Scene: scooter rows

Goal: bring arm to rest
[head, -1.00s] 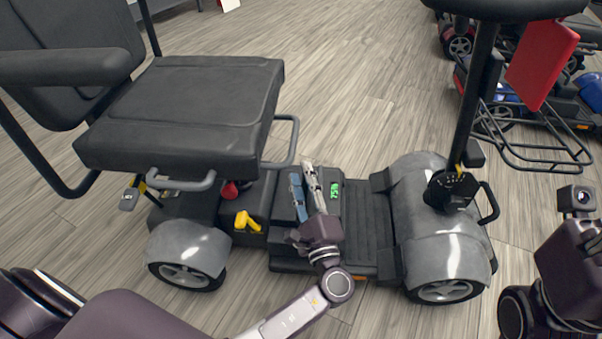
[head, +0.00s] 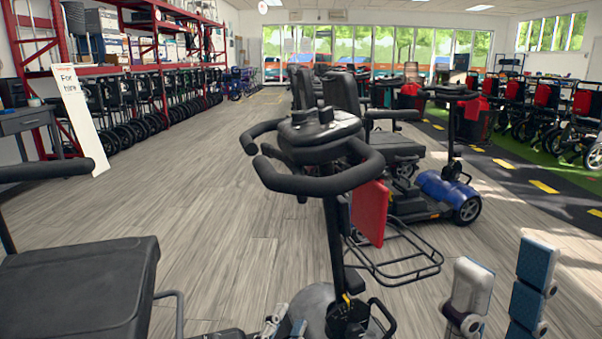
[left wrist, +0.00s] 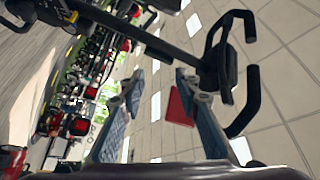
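My left gripper (head: 285,325) shows only its tips at the bottom edge of the head view, near the foot of the scooter's steering column (head: 336,240). In the left wrist view its two blue-padded fingers (left wrist: 160,85) are apart with nothing between them, and they point up toward the ceiling. My right gripper (head: 505,258) stands at the lower right of the head view, fingers up and apart, empty. The rest of both arms is out of the head view.
The near scooter's handlebar (head: 315,145) stands in the middle, with its black seat (head: 80,285) at the lower left. A red panel (head: 369,212) and wire basket (head: 400,262) sit beyond the column. A blue scooter (head: 447,192) stands behind. Open floor lies left of centre.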

